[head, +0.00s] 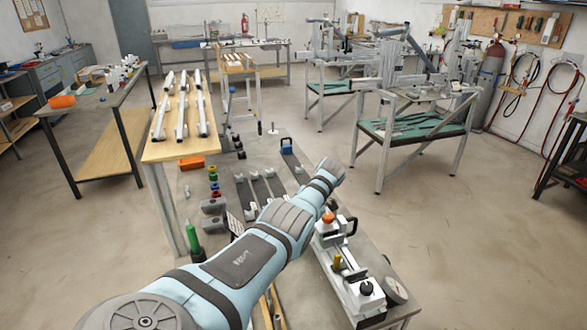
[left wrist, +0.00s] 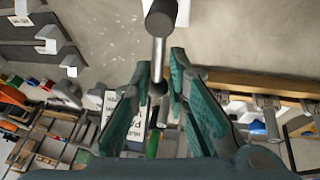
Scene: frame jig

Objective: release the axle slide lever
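A metal rod with a dark cylindrical knob (left wrist: 160,20) shows in the left wrist view. It looks like a lever, but I cannot tell for sure that it is the axle slide lever. My left gripper (left wrist: 159,65) has its two green fingers apart, with the rod between their tips and a small gap on each side. In the head view my left arm reaches across the bench and hides its own gripper and the bench below it. A jig fixture (head: 350,275) with an orange knob (head: 328,217) stands right of the arm. My right gripper is not in view.
Silver tubes lie on a wooden-topped table (head: 152,150) at the left. A green bottle (head: 193,237), a blue clamp (head: 287,146) and small coloured parts sit on the grey bench. Frame stands with green shelves (head: 415,128) stand at the right. The floor between is open.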

